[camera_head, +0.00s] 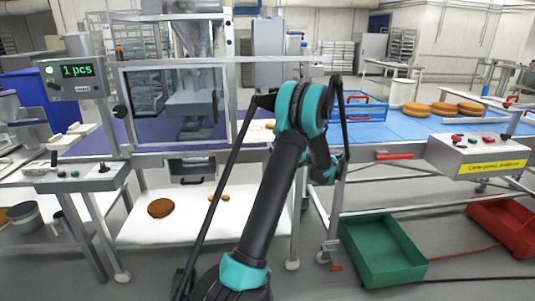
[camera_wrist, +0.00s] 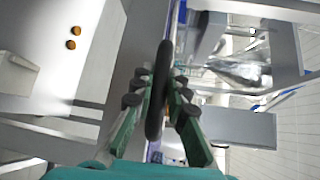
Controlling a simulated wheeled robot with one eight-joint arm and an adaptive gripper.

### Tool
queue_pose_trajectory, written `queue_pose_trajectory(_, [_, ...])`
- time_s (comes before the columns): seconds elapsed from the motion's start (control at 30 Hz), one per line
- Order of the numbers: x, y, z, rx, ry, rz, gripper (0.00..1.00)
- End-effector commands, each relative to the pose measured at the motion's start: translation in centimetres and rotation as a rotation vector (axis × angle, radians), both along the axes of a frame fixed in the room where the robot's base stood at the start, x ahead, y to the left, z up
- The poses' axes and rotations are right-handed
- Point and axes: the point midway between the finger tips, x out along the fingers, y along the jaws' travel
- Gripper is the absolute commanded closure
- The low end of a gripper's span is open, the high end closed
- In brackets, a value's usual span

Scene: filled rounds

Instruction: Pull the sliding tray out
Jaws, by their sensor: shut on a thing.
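A metal tray front (camera_head: 190,167) with a dark handle sits under the glazed machine in the head view. I cannot tell for sure that it is the sliding tray. In the wrist view, my gripper (camera_wrist: 160,88) is shut on a dark, long, rounded bar (camera_wrist: 164,55), one finger on each side of it. What the bar is fixed to is unclear. In the head view, my arm's end hides behind its own links, so the fingers do not show there.
A white lower shelf (camera_head: 133,228) holds a brown round (camera_head: 160,208) and small orange pieces (camera_head: 225,198). A blue conveyor (camera_head: 385,130) carries several brown rounds at right. A green crate (camera_head: 383,252) and a red crate (camera_head: 505,228) stand on the floor.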

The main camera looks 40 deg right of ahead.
Motion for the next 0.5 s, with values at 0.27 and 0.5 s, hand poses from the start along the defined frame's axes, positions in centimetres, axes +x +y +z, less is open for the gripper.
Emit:
queue_pose_trajectory(0.27, [-2.0,-2.9,-0.2,0.0,0.003,0.001,1.0])
queue_pose_trajectory(0.5, [-2.5,-3.7,-0.1,-0.001,0.003,-0.001,1.0])
